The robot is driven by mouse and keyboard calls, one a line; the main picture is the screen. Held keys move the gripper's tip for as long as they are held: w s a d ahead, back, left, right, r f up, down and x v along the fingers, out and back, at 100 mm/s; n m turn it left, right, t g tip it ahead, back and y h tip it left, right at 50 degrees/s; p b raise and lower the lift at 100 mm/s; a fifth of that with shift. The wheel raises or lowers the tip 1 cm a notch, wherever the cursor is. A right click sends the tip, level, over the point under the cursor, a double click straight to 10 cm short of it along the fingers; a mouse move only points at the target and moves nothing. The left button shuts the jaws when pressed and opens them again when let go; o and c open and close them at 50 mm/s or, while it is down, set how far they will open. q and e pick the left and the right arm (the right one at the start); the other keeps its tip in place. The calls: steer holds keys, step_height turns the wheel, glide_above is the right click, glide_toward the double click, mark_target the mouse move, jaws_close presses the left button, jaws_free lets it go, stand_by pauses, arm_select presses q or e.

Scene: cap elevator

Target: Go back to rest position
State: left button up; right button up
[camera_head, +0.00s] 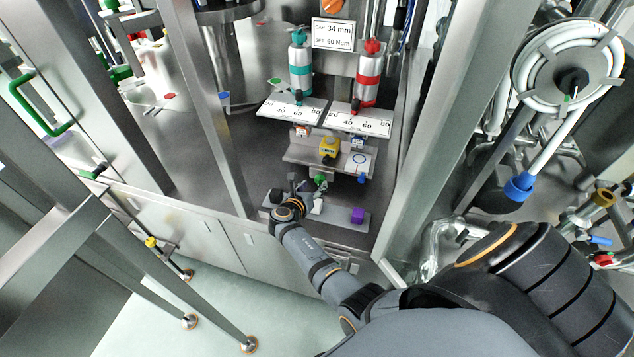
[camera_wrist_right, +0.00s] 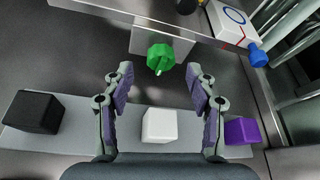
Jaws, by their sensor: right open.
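My right gripper (camera_head: 303,190) is at the front edge of the machine's worktop, in front of a green knob (camera_head: 320,180). In the right wrist view the right gripper (camera_wrist_right: 160,75) has its two fingers spread apart with nothing held between them. The green knob (camera_wrist_right: 160,57) shows just beyond the fingertips, and a white cube (camera_wrist_right: 159,125) lies on a grey strip below, between the fingers in the picture. My left gripper is not in the head view.
A black cube (camera_wrist_right: 34,111) and a purple cube (camera_wrist_right: 242,131) lie on the strip (camera_wrist_right: 78,117). A yellow block (camera_head: 329,146) stands behind the knob. Steel posts (camera_head: 220,110) flank the worktop. A white hose reel (camera_head: 567,65) and pipes are at right.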

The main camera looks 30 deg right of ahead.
steer(key=v, duration=0.3)
stand_by(0.4)
